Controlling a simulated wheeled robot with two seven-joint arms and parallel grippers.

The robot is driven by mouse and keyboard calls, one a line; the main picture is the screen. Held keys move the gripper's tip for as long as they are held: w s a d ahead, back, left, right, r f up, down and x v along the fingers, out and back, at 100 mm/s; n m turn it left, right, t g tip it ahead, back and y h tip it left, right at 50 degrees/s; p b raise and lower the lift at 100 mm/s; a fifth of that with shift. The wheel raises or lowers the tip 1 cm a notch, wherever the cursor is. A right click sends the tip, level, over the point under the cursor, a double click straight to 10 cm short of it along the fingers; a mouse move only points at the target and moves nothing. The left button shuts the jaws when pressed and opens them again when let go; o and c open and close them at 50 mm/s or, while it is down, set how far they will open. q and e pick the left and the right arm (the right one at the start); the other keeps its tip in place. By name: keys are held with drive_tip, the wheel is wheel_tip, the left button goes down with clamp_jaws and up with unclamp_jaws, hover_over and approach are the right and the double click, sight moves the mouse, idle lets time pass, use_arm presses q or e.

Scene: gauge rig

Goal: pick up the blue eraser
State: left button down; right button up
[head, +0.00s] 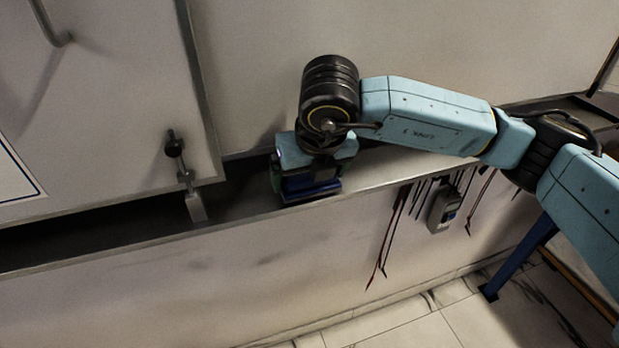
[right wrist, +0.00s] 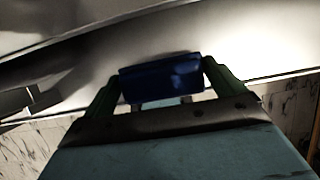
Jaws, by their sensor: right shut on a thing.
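The blue eraser (right wrist: 161,80) is a dark blue block in the right wrist view. It sits between the two green fingers of my right gripper (right wrist: 162,88), which is shut on it. In the head view my right gripper (head: 308,189) points down at the ledge, and the blue eraser (head: 310,195) shows partly under it at the ledge's front edge. I cannot tell whether the eraser touches the ledge. My left gripper is in neither view.
A narrow grey ledge (head: 245,206) runs along the wall under large pale panels. A metal clamp-like fitting (head: 186,177) stands on it to the left. A grey meter (head: 445,208) and several thin leads (head: 388,238) hang below the ledge on the right.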

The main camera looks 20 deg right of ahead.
wheel_tip(320, 180, up, 2)
drive_tip(key=shift+r, duration=0.2)
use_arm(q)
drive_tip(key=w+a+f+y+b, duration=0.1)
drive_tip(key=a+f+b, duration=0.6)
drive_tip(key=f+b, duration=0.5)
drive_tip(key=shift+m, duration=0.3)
use_arm(e)
drive_tip(key=s, duration=1.8)
drive_tip(key=shift+d, duration=0.3)
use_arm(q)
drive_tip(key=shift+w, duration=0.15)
